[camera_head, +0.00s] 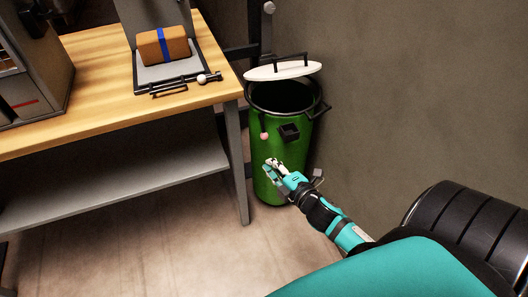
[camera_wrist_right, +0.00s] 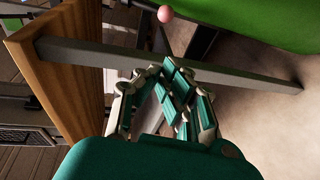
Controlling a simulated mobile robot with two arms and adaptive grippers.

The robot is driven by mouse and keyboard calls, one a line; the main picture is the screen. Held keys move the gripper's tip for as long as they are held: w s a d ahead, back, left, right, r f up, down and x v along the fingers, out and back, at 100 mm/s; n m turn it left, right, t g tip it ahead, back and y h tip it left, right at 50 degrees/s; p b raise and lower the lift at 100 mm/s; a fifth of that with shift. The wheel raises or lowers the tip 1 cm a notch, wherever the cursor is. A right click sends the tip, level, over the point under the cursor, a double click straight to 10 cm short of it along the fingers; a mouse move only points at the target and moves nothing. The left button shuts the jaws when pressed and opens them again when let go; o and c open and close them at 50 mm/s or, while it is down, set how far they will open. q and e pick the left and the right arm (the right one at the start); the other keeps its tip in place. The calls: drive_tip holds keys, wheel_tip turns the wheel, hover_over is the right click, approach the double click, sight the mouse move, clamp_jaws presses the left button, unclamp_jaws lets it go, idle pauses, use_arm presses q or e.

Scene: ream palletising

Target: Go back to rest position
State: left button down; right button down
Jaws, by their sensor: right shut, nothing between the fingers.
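My right gripper (camera_head: 271,166) is in front of the green bin in the head view, below the bin's rim. It is shut with nothing between its fingers. In the right wrist view the shut fingers (camera_wrist_right: 165,75) point toward the grey table leg (camera_wrist_right: 190,68). I cannot tell from these views whether the gripper touches the bin. My left gripper is not in view.
A green bin (camera_head: 267,185) stands open, its white lid (camera_head: 283,71) tilted above it. Left of it is a wooden table (camera_head: 100,122) with a grey lower shelf (camera_head: 110,190). A brown package with a blue band (camera_head: 177,44) rests on a device there. The floor in front is clear.

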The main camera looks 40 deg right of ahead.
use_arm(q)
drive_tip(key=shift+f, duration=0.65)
use_arm(e)
drive_tip(key=s, duration=0.3)
drive_tip(key=shift+a+r, duration=0.1)
drive_tip(key=shift+r, duration=0.15)
